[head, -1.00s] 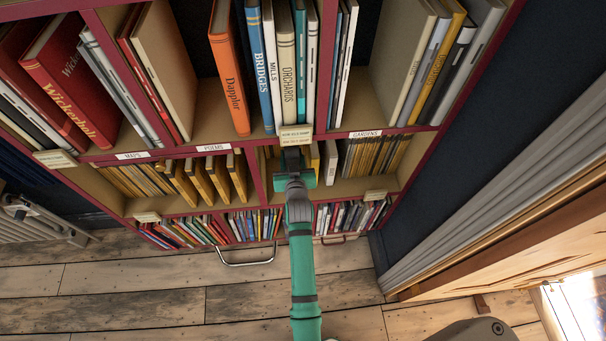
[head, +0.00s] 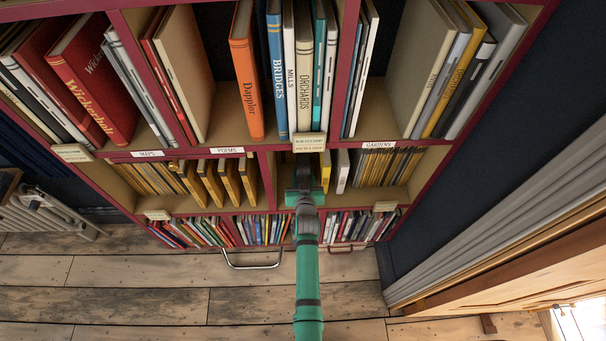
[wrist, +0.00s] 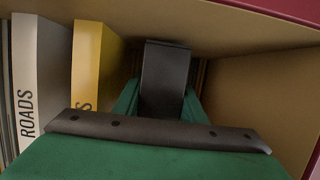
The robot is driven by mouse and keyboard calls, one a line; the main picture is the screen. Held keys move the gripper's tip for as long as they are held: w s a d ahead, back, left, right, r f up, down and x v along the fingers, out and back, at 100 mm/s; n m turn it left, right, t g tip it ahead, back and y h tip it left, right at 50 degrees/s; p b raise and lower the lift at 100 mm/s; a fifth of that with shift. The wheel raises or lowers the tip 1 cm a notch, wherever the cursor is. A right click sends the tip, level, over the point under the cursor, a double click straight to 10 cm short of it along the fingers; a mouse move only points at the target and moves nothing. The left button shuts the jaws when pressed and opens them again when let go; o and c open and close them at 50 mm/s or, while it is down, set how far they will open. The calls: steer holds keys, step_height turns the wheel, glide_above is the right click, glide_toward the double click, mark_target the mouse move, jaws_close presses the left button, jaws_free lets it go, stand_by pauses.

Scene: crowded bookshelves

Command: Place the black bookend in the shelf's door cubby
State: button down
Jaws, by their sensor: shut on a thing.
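My gripper (head: 304,192) is inside the right-hand compartment of the middle shelf row, close to the dark red divider on its left. In the wrist view its green fingers (wrist: 160,105) are shut on the black bookend (wrist: 165,70), which shows as an upright dark plate. The bookend's top is close under the compartment's ceiling. Its foot is hidden behind the gripper, so I cannot tell if it touches the shelf board. A yellow book (wrist: 86,68) and a white book marked ROADS (wrist: 38,75) stand beside it; the bookend is between them and the tan side wall (wrist: 255,90).
A label plaque (head: 310,142) hangs on the shelf edge above my gripper. Thin books (head: 377,168) fill the compartment's right part. Yellow-brown books (head: 215,182) stand left of the divider. A drawer handle (head: 252,264) sticks out below. A grey curtain (head: 500,225) is at right.

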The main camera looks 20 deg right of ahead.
steer(key=shift+f, duration=0.1)
stand_by(0.3)
steer(key=c, duration=1.1)
jaws_free()
steer(key=shift+f, duration=0.25)
